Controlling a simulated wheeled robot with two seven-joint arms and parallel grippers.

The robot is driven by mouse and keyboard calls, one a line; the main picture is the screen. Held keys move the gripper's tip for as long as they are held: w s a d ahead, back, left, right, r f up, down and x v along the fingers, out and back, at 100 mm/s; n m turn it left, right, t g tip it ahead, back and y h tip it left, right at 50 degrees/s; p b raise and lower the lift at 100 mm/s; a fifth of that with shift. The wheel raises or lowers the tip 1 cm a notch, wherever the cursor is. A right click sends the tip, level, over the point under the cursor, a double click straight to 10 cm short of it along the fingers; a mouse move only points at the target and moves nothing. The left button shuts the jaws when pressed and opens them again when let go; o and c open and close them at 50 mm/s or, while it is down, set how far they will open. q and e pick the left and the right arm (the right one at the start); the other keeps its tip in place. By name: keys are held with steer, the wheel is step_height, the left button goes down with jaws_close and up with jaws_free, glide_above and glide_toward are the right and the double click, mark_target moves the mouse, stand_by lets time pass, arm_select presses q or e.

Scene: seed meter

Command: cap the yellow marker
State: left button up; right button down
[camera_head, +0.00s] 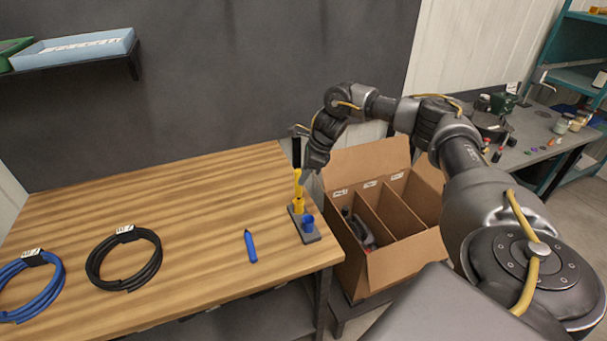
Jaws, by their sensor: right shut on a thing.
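The yellow marker (298,180) is upright over the small grey holder (313,237) near the right end of the wooden table. My right gripper (300,166) points down and is shut on the marker's upper part. The marker's lower end meets a yellow piece, apparently its cap (299,204), at the far end of the holder; whether it is inside or only touching cannot be told. A blue cap (308,223) stands at the holder's near end. A blue marker (250,246) lies on the table left of the holder. My left gripper is not in view.
A black cable coil (92,268) and a blue cable coil (58,284) lie on the table's left part. An open cardboard box (393,262) with dividers stands just right of the table. The table's middle back is clear.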

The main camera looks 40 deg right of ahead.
steer(key=shift+f, duration=0.15)
steer(key=shift+f+b, duration=0.35)
steer(key=shift+f, duration=0.05)
steer(key=shift+f, duration=0.2)
stand_by(0.3)
steer(key=shift+f+b, duration=0.3)
steer(key=shift+f, duration=0.05)
steer(key=shift+f, duration=0.25)
steer(key=shift+f, duration=0.2)
stand_by(0.3)
steer(key=shift+f+b, duration=0.75)
stand_by(1.1)
